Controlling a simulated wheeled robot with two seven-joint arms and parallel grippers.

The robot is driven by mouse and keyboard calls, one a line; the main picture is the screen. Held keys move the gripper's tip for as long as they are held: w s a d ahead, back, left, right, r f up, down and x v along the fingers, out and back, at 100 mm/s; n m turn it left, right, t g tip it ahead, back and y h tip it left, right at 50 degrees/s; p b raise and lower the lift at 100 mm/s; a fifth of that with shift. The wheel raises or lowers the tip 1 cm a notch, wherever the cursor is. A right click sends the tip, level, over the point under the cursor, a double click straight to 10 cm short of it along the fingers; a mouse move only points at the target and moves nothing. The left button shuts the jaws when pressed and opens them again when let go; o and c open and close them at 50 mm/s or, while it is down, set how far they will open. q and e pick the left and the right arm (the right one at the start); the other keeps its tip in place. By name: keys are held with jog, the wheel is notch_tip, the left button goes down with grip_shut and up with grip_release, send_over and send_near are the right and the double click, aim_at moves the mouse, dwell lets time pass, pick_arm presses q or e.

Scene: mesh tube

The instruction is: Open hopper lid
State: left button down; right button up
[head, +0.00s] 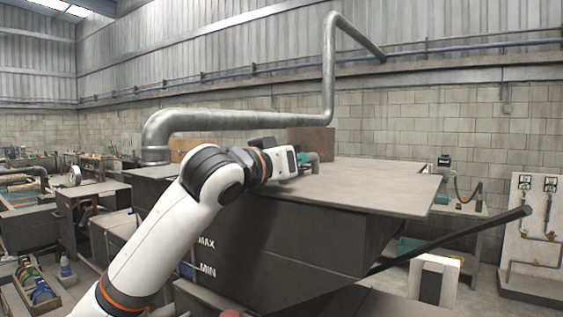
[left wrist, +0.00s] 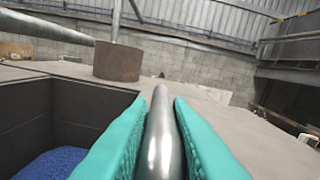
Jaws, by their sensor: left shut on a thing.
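The dark hopper (head: 290,240), marked MAX and MIN, fills the middle of the head view. Its flat grey lid (head: 375,183) lies on top and overhangs the hopper's right side. My left gripper (head: 306,162) is at the lid's metal handle (head: 315,166). In the left wrist view, its teal fingers (left wrist: 160,125) are shut on the handle (left wrist: 160,150), one finger on each side. That view also shows an uncovered part of the hopper on the left, with blue granules (left wrist: 50,165) inside. My right gripper is in neither view.
A metal pipe (head: 240,122) runs behind the hopper and rises at the back. A dark bar (head: 455,238) slants out at the right. A white panel (head: 535,230) stands at far right.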

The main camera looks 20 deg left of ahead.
pick_arm(q)
jog(key=c, duration=1.4)
grip_release()
jog(key=shift+o, duration=0.2)
jog(key=b+v, duration=0.5)
jog(key=v, duration=0.7)
jog(key=shift+f, duration=0.1)
